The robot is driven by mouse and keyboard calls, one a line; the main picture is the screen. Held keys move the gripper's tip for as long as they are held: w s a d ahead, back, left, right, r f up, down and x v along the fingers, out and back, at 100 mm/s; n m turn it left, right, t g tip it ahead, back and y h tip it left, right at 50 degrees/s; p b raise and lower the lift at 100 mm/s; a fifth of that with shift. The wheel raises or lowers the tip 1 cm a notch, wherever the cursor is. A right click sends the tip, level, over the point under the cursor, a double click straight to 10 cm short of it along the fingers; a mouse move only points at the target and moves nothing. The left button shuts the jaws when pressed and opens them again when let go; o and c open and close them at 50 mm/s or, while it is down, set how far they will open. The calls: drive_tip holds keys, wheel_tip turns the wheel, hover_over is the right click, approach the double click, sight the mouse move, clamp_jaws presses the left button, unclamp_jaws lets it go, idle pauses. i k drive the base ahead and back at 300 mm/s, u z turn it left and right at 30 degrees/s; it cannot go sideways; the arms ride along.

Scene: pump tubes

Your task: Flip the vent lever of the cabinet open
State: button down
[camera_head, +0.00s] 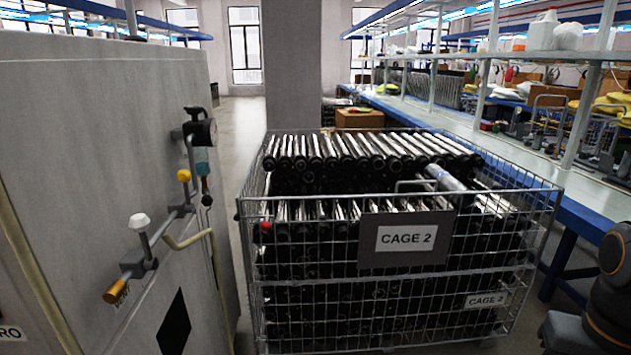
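The grey cabinet (95,150) fills the left side of the view. Low on its side is a lever with an orange-brown grip (117,291) that carries small lettering, seemingly VENT. The grip points left and slightly down from a dark pivot block. A white-capped knob (139,221) stands just above that pivot. Thin metal pipes run from there to a yellow knob (184,176) and a dark gauge-like fitting (200,133) further back. My gripper is not in view, so its opening and any contact cannot be seen.
A wire cage (405,240) marked CAGE 2, full of dark tubes with shiny upper sides, stands right of the cabinet. A narrow strip of floor (236,150) lies between them. A long workbench (585,212) with shelves runs along the right. A pillar (291,65) stands behind the cage.

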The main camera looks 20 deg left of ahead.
sight(139, 223)
drive_tip(key=u, duration=2.25)
